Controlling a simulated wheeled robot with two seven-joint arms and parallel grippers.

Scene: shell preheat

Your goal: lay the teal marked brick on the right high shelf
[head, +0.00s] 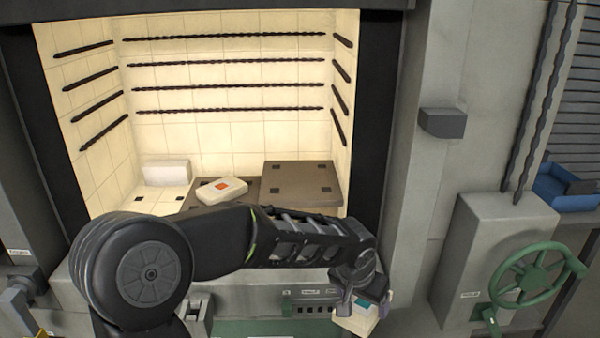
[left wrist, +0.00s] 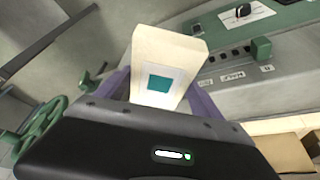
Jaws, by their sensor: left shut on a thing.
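My left gripper (head: 362,296) is shut on a cream brick (head: 352,323) with a teal mark, outside and in front of the kiln opening, low by the front panel. In the left wrist view the teal marked brick (left wrist: 168,50) stands out between the purple fingers of the gripper (left wrist: 160,100), its teal square facing the camera. The right high shelf (head: 302,180) is a brown slab with dark square marks inside the kiln at right. Its top looks bare; my left arm passes in front of the shelf area. My right gripper is not in view.
A cream brick with an orange mark (head: 221,188) lies left of the high shelf. A pale block (head: 166,173) stands at the back left. Dark rods (head: 225,61) line the kiln walls. A green handwheel (head: 539,275) and a grey wall box (head: 442,123) are right of the opening.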

